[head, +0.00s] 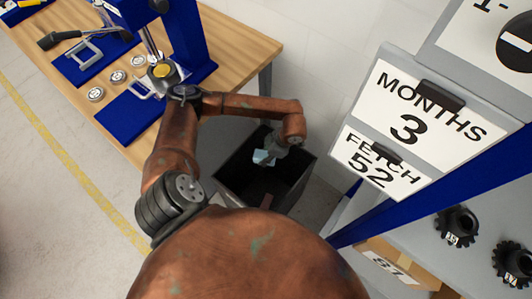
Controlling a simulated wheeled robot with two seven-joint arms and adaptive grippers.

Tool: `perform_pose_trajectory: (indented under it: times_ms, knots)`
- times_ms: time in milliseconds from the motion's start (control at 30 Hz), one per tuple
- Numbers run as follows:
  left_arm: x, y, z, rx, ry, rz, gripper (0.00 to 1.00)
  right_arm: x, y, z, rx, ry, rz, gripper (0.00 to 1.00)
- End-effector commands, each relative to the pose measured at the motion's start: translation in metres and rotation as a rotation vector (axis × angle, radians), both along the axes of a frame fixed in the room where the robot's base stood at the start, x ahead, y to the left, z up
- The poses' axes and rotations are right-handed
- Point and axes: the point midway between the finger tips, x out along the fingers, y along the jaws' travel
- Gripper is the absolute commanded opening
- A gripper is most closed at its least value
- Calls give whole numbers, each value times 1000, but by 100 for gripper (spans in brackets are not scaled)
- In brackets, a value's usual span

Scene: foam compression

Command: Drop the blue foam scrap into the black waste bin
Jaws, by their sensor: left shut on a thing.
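The black waste bin (233,193) stands on the floor in the middle of the head view, beside the wooden bench. Its top is open. My left gripper (269,152) hangs over the bin's opening, near its far side, and points down. It is shut on the light blue foam scrap (263,158). The scrap shows against the dark inside of the bin. Its exact height relative to the rim is hard to tell. My right gripper is not in view.
A wooden bench (238,48) with a blue press (190,35) and several small metal discs (96,94) is at the upper left. Gears (457,226) lie at the lower right.

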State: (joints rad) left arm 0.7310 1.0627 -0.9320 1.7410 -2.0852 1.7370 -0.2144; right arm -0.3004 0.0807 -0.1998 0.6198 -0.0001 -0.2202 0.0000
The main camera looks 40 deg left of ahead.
Motion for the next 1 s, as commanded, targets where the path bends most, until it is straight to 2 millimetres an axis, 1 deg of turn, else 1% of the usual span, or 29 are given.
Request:
perform_pose_trajectory:
  times_ms: [200,233,500,533,833,933,1000]
  knots:
    - [0,0,0,0,-1,0,23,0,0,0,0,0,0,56]
    - [0,0,0,0,-1,0,36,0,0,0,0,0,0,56]
    - [0,0,0,0,-1,0,55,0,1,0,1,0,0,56]
    - [0,0,0,1,-1,0,56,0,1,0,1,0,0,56]
    - [1,-1,2,0,-2,-1,56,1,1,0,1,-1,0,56]
    - [4,-3,10,0,-3,-1,56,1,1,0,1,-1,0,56]
    - [7,-7,21,0,-5,-3,56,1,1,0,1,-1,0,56]
